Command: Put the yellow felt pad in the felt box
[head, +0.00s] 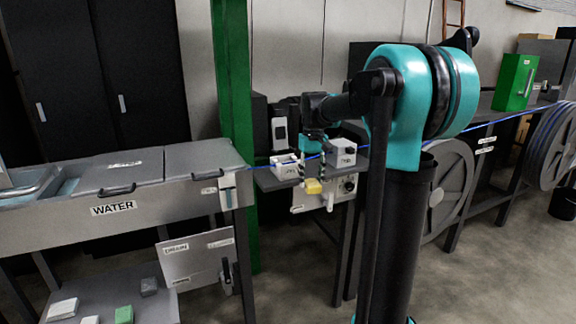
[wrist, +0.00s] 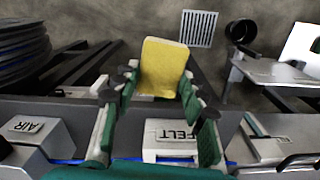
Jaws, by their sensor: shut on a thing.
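The yellow felt pad (wrist: 163,66) is held between the two fingertips of my gripper (wrist: 160,86) in the wrist view. In the head view the pad (head: 313,187) hangs just below my gripper (head: 313,176), in front of the shelf edge. The white felt box (wrist: 172,153), labelled FELT, is below the pad in the wrist view, between the fingers and apart from the pad. In the head view, a white box (head: 285,166) just left of my gripper appears to be the felt box. Its inside is not clear.
A grey box (wrist: 36,138) labelled AIR stands beside the felt box. The blue cable (head: 262,166) runs along the line behind my gripper. The WATER tank (head: 120,190) is at the left, and a green post (head: 234,90) stands between.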

